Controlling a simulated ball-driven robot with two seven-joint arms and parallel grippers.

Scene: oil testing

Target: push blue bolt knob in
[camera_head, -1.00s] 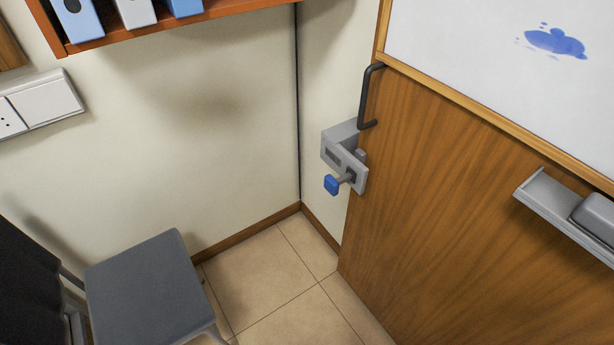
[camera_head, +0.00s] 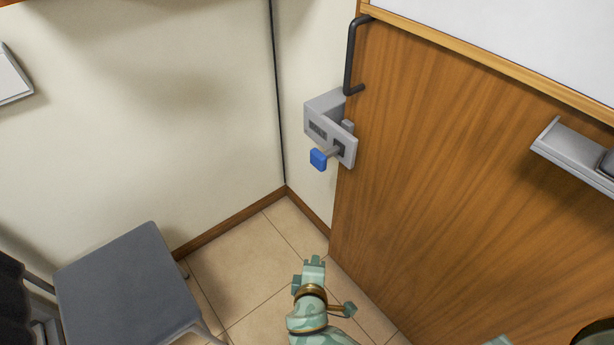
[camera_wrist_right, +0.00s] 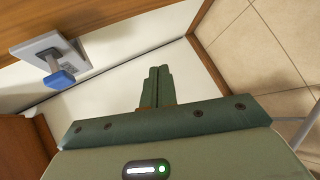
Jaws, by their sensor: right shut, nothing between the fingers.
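The blue bolt knob (camera_head: 318,159) sticks out on a short stem from a grey latch bracket (camera_head: 333,122) at the door's left edge. In the right wrist view the blue knob (camera_wrist_right: 61,80) and its grey bracket (camera_wrist_right: 48,50) show at the upper left. My right gripper (camera_head: 314,260) is below the knob in the head view, apart from it. In the right wrist view its two fingers (camera_wrist_right: 157,86) are together and empty, pointing to the right of the knob. My left gripper is not in view.
The wooden door (camera_head: 450,170) has a black handle (camera_head: 350,55) above the bracket and a grey tray (camera_head: 572,150) at right. A grey chair (camera_head: 125,285) stands at lower left. The tiled floor (camera_head: 245,255) between chair and door is open.

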